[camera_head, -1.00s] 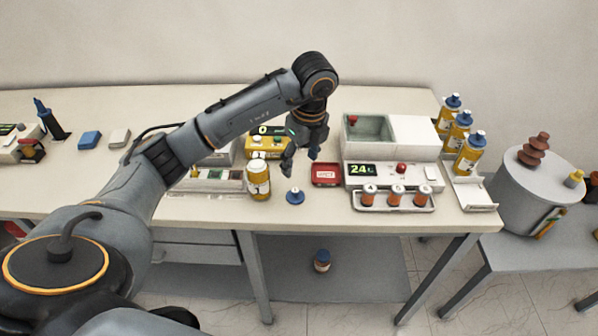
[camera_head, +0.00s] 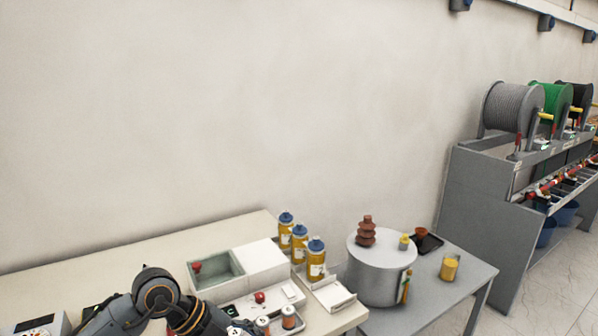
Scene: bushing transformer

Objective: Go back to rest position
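Part of my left arm (camera_head: 155,295) shows at the bottom left, over the white workbench (camera_head: 100,255). Its gripper lies hidden or below the picture edge, so its fingers do not show. My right arm and gripper are not in view. On the bench beside the arm stands a white device with a grey-green open compartment (camera_head: 215,268) and a red knob. Small orange-brown jars (camera_head: 288,318) stand in front of it, partly cut off by the bottom edge.
Several yellow bottles with blue caps (camera_head: 300,243) stand at the bench's right end. A grey transformer tank (camera_head: 378,270) with a brown bushing (camera_head: 366,232) stands on a grey table (camera_head: 455,280). Cable reels (camera_head: 512,107) sit on a rack (camera_head: 480,190) at right. Floor shows at far right.

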